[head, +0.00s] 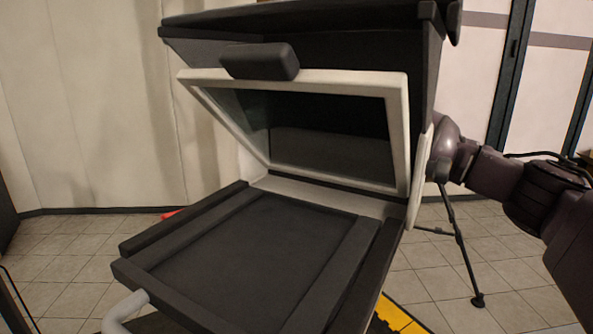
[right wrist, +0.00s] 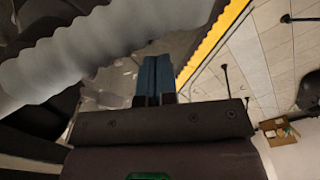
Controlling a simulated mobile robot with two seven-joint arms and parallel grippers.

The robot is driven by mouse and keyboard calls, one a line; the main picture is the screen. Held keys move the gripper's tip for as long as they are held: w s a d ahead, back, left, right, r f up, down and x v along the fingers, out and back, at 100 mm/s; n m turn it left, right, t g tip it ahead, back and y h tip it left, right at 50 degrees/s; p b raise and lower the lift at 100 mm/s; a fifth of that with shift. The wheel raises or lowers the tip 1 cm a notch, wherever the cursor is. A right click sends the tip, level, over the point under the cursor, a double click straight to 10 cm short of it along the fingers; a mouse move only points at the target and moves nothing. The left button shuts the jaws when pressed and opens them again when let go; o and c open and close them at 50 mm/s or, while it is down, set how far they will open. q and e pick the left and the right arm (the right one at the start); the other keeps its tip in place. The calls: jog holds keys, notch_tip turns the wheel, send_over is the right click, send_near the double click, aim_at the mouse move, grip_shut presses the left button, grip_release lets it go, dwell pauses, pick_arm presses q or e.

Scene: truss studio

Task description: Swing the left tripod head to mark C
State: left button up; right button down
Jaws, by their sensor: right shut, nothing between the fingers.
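A large dark teleprompter-like rig (head: 250,250) with a hood and a tilted glass pane (head: 330,120) fills the middle of the head view. A thin black tripod leg (head: 459,245) stands on the floor behind its right side. I cannot make out the tripod head or mark C. My right arm comes in from the right, and its hand is hidden behind the rig. In the right wrist view my right gripper (right wrist: 153,80) is shut and empty, close to a grey ribbed handle (right wrist: 100,48); I cannot tell whether they touch. My left gripper is not in view.
A grey bar (head: 125,308) sticks out at the rig's lower left. A yellow-and-black strip (head: 400,318) lies at the bottom. A small open box (right wrist: 279,131) sits on the tiled floor in the right wrist view. Tiled floor (head: 60,265) is clear at left.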

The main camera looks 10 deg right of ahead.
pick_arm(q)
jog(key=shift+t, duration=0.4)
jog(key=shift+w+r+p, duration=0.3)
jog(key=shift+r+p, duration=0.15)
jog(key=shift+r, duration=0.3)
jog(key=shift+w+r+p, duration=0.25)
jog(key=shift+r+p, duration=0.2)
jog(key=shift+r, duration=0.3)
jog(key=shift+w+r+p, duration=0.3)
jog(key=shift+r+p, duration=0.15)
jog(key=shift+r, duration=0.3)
pick_arm(e)
notch_tip(320, 180, up, 9)
jog(key=shift+f, duration=0.15)
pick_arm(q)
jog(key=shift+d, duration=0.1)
pick_arm(e)
jog(key=shift+s+f, duration=0.1)
